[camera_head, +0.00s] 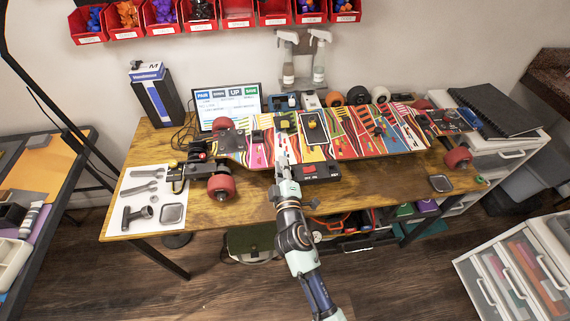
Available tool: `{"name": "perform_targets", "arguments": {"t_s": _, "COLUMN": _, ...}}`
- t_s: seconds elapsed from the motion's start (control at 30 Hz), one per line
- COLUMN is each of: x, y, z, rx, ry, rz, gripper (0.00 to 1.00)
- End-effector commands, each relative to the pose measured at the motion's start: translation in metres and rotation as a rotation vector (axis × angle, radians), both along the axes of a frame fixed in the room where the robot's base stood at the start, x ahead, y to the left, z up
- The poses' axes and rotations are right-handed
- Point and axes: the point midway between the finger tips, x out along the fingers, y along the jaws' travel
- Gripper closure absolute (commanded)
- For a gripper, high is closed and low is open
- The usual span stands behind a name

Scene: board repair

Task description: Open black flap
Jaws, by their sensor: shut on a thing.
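A skateboard (345,140) with a colourful patterned deck lies across the wooden workbench, with red wheels at its ends. My gripper (284,158) reaches in from the front and is over the deck's near edge, left of the middle. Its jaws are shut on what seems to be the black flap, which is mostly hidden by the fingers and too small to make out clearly. A dark piece (286,122) shows on the deck just beyond the fingers. A black box with a red part (318,170) sits at the near edge, right of my gripper.
A white mat (150,183) with tools lies at the left. A screen (226,104), spray bottles (319,62) and loose wheels (358,95) stand behind the board. A phone-like dark pad (440,183) lies at the right front. Bare wood shows along the bench's front.

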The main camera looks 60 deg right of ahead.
Motion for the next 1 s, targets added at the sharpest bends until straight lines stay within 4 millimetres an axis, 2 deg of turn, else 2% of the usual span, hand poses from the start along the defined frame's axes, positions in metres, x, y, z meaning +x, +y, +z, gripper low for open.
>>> {"name": "perform_targets", "arguments": {"t_s": 0.6, "x": 0.017, "y": 0.012, "z": -0.005, "rx": -0.315, "ry": 0.459, "rz": 0.0, "gripper": 1.0}}
{"name": "perform_targets", "arguments": {"t_s": 1.0, "x": 0.022, "y": 0.015, "z": -0.011, "rx": -0.428, "ry": 0.626, "rz": -0.001, "gripper": 1.0}}
